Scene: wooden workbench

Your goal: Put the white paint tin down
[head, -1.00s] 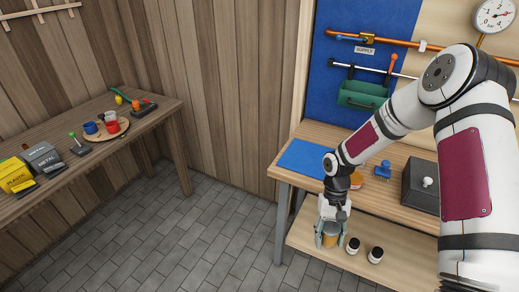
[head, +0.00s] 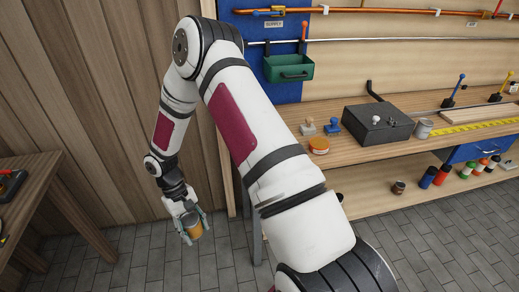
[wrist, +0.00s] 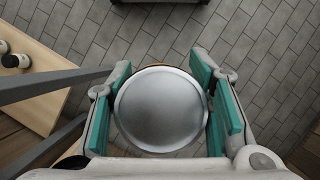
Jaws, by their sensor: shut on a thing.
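My gripper (head: 190,218) is shut on a tin (head: 194,231) with an orange-tan side. It holds the tin over the grey floor, left of the workbench. In the wrist view the tin's round silver lid (wrist: 160,110) sits between the teal finger pads, with a thin orange-brown edge behind it. The held tin does not look white. A pale grey-white tin (head: 423,129) stands on the bench top, right of a dark box, well away from my gripper. I cannot tell whether it is the white paint tin.
A side table (head: 28,190) stands at the left. Open floor (head: 140,262) lies between.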

